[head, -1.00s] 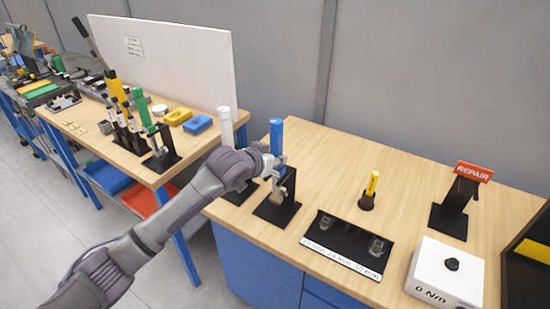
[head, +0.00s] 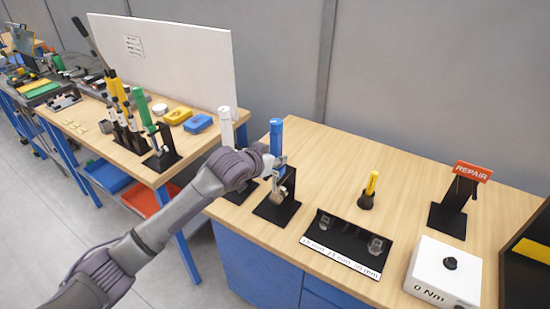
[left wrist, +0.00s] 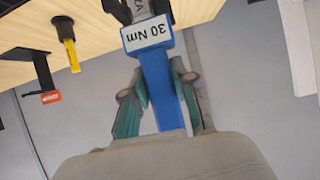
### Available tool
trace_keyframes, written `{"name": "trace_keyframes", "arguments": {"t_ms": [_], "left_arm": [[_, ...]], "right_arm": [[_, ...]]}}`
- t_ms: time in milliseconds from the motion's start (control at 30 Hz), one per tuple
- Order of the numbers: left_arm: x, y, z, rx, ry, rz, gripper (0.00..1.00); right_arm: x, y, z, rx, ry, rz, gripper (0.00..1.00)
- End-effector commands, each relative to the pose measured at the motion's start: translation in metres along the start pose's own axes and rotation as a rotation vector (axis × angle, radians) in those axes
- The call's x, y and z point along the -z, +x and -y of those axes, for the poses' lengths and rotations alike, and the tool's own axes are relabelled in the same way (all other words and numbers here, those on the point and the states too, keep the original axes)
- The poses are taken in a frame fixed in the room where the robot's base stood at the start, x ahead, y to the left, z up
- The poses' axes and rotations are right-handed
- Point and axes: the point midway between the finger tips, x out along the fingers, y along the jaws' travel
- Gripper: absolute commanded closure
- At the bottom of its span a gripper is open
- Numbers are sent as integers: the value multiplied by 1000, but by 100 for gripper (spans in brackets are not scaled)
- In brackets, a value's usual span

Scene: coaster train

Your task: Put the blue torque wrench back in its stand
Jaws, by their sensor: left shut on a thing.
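The blue torque wrench (head: 276,135) is upright at its black stand (head: 283,208) on the near wooden bench. Its lower end is at the stand's upright; whether it is fully seated is hard to tell. My left gripper (head: 270,160) is shut on the wrench's blue handle, below its top end. In the left wrist view the fingers (left wrist: 158,105) are on both sides of the blue handle (left wrist: 158,80), near a white "30 Nm" label (left wrist: 147,33). My right gripper is not in view.
A white wrench (head: 226,128) stands just left of the blue one. To the right are a yellow-handled tool (head: 371,185), a black tray (head: 345,243), a white 0 Nm box (head: 445,270) and a REPAIR stand (head: 449,219). Bare bench lies behind the blue wrench.

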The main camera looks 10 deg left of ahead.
Motion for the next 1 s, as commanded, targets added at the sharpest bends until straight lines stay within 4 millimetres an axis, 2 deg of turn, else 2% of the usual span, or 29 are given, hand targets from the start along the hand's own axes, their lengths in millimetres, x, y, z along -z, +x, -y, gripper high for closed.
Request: {"name": "trace_keyframes", "arguments": {"t_ms": [67, 1000], "left_arm": [[4, -1, 0, -1, 1, -10, 100], [-7, 5, 0, -1, 0, -10, 100]], "right_arm": [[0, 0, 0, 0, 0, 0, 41], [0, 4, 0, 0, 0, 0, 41]]}}
